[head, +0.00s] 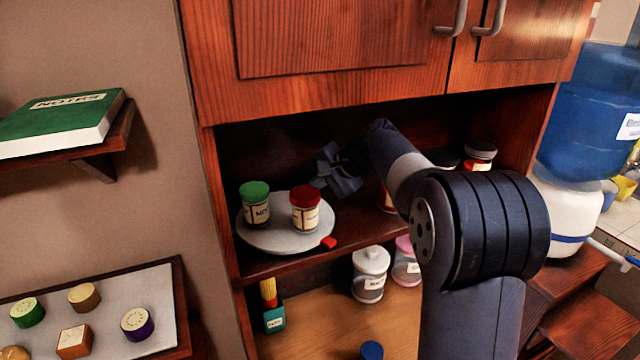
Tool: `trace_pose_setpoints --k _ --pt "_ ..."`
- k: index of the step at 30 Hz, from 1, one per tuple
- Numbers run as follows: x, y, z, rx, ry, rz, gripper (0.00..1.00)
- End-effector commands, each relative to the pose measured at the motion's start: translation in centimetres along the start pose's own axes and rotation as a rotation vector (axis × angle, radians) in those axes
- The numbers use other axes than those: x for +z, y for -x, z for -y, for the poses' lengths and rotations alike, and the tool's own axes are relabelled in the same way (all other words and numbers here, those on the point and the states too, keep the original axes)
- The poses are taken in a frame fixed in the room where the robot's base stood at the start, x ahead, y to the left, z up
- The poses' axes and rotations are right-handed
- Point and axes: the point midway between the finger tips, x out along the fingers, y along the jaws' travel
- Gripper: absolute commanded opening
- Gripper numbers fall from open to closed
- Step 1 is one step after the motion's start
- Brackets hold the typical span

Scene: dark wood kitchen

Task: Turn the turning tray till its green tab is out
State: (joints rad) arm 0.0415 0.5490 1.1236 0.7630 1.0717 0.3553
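The turning tray (268,238) is a round light-grey disc on the cabinet shelf, left of the middle in the head view. A green-lidded jar (255,205) stands on its left part and a red-lidded jar (305,209) on its right part. A red tab (329,243) sticks out at its front right rim. No green tab is visible; the back of the tray is partly hidden by the jars. My gripper (328,172) is at the tray's back right, behind the red-lidded jar. I cannot tell whether it touches the tray, and its fingers are too dark to read.
Cabinet doors (340,40) hang above the shelf opening. More jars stand behind my arm on the right. Below are a white canister (370,275), a pink-lidded jar (407,262) and a teal box (274,318). A cabinet side wall is close to the tray's left.

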Motion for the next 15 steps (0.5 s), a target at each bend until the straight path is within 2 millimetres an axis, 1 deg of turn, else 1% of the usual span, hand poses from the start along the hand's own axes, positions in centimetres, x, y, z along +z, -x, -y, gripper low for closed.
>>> trace_pose_setpoints --k 6,15 --pt "0.07 -0.67 0.64 0.001 0.0 0.0 0.0" --pt "0.15 -1.12 1.04 0.0 0.0 0.0 0.0"
